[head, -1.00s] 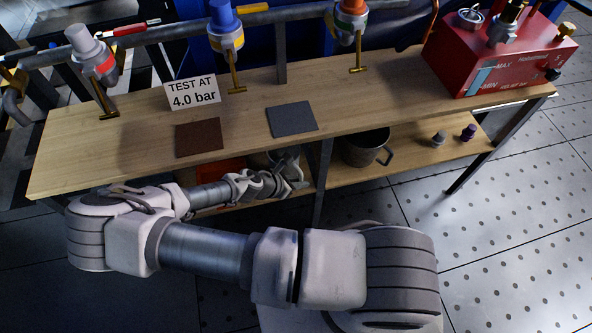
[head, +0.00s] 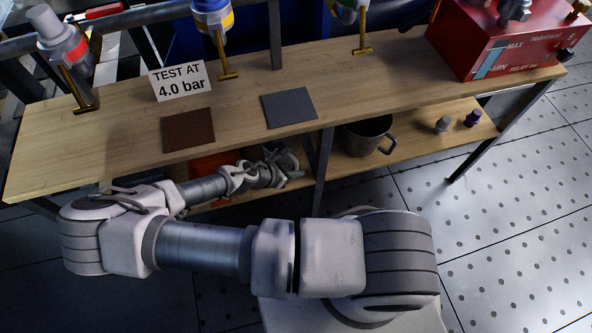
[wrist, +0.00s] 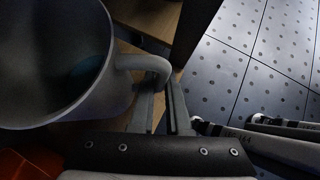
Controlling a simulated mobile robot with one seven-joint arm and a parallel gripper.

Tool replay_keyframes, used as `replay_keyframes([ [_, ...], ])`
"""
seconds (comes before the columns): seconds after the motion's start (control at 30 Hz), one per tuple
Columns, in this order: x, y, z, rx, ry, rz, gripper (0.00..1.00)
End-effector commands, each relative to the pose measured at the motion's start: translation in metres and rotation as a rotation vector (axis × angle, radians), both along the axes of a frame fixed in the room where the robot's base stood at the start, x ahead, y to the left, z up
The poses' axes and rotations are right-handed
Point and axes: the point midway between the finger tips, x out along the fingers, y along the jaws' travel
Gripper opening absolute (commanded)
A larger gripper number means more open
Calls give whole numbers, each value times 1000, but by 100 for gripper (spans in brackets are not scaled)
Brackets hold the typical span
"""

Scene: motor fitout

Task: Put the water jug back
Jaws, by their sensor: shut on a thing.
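A large grey jug (wrist: 108,98) fills the left of the wrist view, its dark open mouth towards the camera. Its loop handle (wrist: 148,61) reaches right, between the two fingers of my gripper (wrist: 162,98), which is shut on it. In the head view my gripper (head: 284,174) is at the left part of the lower shelf, in front of the bench. There the jug is mostly hidden behind it. I cannot tell whether the jug touches the shelf.
A grey metal pot (head: 367,136) with a handle stands on the lower shelf (head: 407,145), right of a bench leg (head: 321,170). A brown mat (head: 187,130) and a grey mat (head: 289,107) lie on the benchtop. A red tank (head: 500,45) stands at its right end.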

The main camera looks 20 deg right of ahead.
Motion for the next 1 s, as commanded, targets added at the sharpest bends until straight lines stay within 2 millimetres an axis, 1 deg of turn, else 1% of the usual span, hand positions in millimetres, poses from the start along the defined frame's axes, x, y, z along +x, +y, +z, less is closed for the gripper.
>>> replay_keyframes([
  [0.13, 0, 0, 1, 0, -2, 0, 0],
  [0.23, 0, 0, -2, -1, -1, -1, 0],
  [0.27, 0, 0, -2, 0, 0, 0, 18],
  [0.4, 0, 0, -1, 0, 0, 0, 43],
  [0.43, 0, 0, -1, 0, 0, 0, 44],
  [0.83, 0, 0, 0, 0, 0, 0, 44],
  [0.9, 0, 1, 3, 0, -1, 1, 44],
  [1.0, -4, 9, 13, 0, 1, 4, 44],
])
